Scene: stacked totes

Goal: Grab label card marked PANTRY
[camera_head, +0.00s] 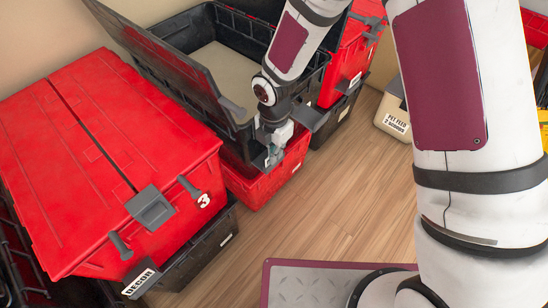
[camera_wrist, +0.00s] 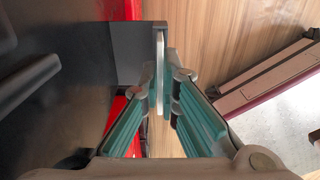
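My gripper (camera_wrist: 163,88) has teal finger pads and points down at the front of the black tote in the wrist view. A thin pale label card (camera_wrist: 160,55) stands edge-on between its fingertips, which look closed on both faces. The card's printed face is turned away, so I cannot read it. A grey holder (camera_wrist: 137,55) lies beside the card at left. In the head view my gripper (camera_head: 274,152) is at the front of the open black tote (camera_head: 196,47), above the lower red tote (camera_head: 262,183).
A closed red tote (camera_head: 95,160) stands at left with a DECOR label (camera_head: 140,282). Another red tote (camera_head: 350,57) is stacked behind my gripper. A beige bin (camera_head: 393,112) stands farther back. The wooden floor (camera_head: 325,195) is clear in front.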

